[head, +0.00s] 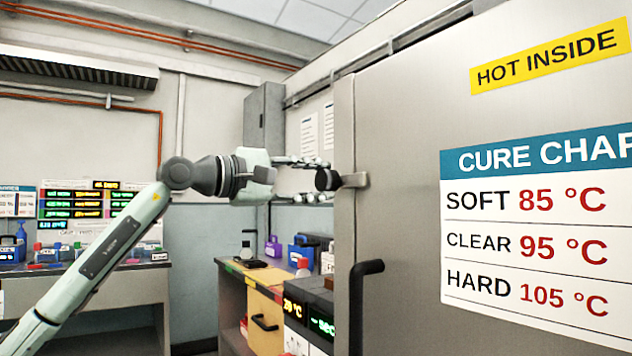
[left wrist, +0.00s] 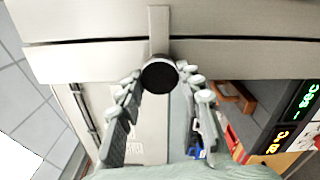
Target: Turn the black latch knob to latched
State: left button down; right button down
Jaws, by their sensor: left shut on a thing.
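The black latch knob (head: 327,180) sits on a metal bracket at the left edge of the big grey door. My left gripper (head: 318,180) comes in from the left, with one finger above the knob and one below it. In the left wrist view the round black knob (left wrist: 159,75) lies between the two fingertips (left wrist: 160,72), and the gripper is shut on it. The latch's metal bar (left wrist: 159,30) crosses the door seam behind the knob. My right gripper is not in view.
A black door handle (head: 362,300) juts out below the latch. The grey door (head: 400,110) fills the right side, with a cure chart (head: 540,225) and a yellow HOT INSIDE label (head: 550,57). A bench with bottles and display boxes (head: 305,315) stands behind, below my gripper.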

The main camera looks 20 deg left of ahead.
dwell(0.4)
pick_arm(q)
jog(key=c, duration=1)
grip_release()
jog(key=v, duration=1.2)
